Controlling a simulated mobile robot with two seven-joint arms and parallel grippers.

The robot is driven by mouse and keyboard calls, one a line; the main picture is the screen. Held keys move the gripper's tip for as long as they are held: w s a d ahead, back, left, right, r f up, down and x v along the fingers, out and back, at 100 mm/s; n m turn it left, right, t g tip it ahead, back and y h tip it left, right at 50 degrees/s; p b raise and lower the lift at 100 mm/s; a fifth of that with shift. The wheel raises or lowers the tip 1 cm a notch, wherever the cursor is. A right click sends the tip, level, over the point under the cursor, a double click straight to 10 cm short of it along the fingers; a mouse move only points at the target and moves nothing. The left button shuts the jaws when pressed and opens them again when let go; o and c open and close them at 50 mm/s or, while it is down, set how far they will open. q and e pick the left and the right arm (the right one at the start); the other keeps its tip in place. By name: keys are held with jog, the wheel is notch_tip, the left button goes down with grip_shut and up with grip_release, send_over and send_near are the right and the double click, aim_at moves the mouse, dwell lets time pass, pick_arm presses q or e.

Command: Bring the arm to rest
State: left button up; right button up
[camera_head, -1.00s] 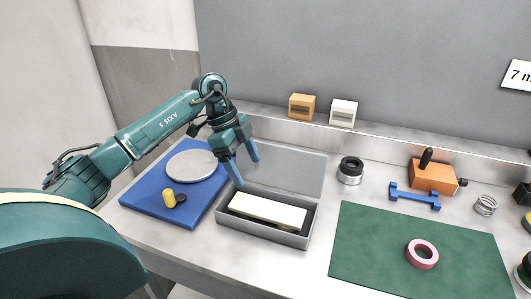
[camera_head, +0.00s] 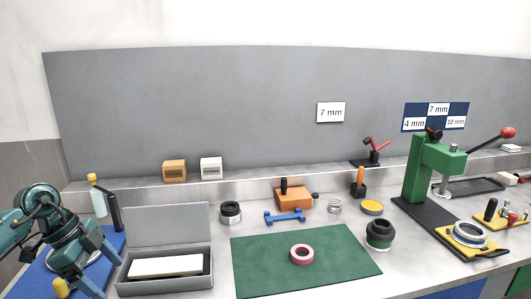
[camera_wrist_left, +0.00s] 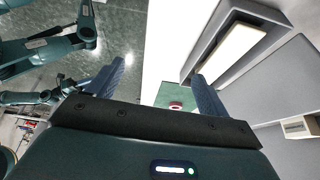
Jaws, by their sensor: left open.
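My left gripper (camera_head: 101,268) is at the lower left of the head view, empty, with its blue fingers apart. It shows beside the left side of the open grey box (camera_head: 165,285), which holds a pale whetstone (camera_head: 166,266). Whether it touches the box or hangs above it is hard to tell. In the left wrist view the two fingers (camera_wrist_left: 156,88) are spread with nothing between them, and the box (camera_wrist_left: 196,52) is beyond them. My right gripper does not show clearly in either view.
A blue mat (camera_head: 36,284) lies under and behind my left arm. A green mat (camera_head: 335,262) with a pink ring (camera_head: 302,254) covers the bench middle. A green press (camera_head: 425,170) stands at the right. Several small tools and parts stand along the back.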

pick_arm(q)
jog(key=s+d+m+t+h+p, duration=0.15)
jog(key=d+t+h, duration=0.35)
jog(key=d, duration=0.7)
jog(key=s+d+t+h+p, duration=0.1)
jog(key=s+d+t+h, duration=0.15)
jog(key=d+h, duration=0.75)
jog(key=s+f+n+t+y+p, duration=0.1)
jog(key=s+f+n+y, duration=0.6)
jog(key=f+y, duration=0.1)
jog(key=s+a+f+n+t+y+p, duration=0.1)
jog(key=s+f+n+y, duration=0.5)
jog(key=f, duration=0.4)
jog(key=shift+s+f+n+y, duration=0.15)
jog(key=shift+s+n+y, duration=0.2)
jog(key=shift+n+y, duration=0.55)
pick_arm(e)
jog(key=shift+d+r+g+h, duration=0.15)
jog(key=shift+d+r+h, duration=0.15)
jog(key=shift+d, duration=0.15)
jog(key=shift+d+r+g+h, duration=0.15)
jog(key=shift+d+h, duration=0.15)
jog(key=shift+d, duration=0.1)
pick_arm(q)
jog(key=shift+m, duration=0.25)
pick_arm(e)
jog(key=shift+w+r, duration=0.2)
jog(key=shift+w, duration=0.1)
